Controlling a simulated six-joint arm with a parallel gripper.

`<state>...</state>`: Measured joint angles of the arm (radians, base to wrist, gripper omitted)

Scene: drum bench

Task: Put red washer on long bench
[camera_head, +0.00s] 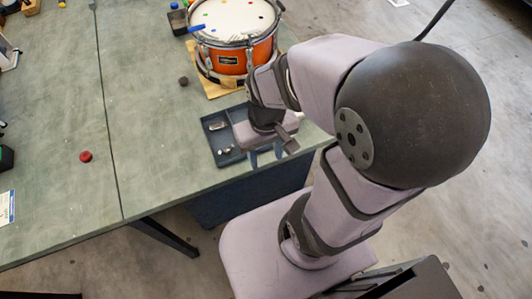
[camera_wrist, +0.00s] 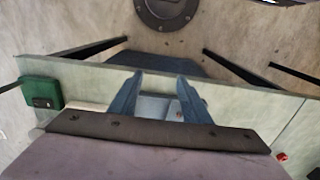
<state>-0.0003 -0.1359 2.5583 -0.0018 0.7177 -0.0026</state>
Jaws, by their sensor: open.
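My gripper (camera_head: 265,156) is open, with its fingers pointing down over a dark blue divided tray (camera_head: 209,131) at the near edge of the right bench part. In the wrist view, a small red spot (camera_wrist: 179,114) shows between the fingers of my gripper (camera_wrist: 160,78); it is too small to tell whether it is the red washer. A round red piece (camera_head: 85,157) lies on the green bench (camera_head: 55,100), left of the seam. A red piece also shows at lower right in the wrist view (camera_wrist: 281,156). My gripper hides part of the tray.
An orange drum (camera_head: 228,62) with small coloured pieces on its head stands behind the tray. A small dark lump (camera_head: 183,81) lies to the drum's left. A green box (camera_wrist: 41,92) shows in the wrist view. The left bench part has wide clear room.

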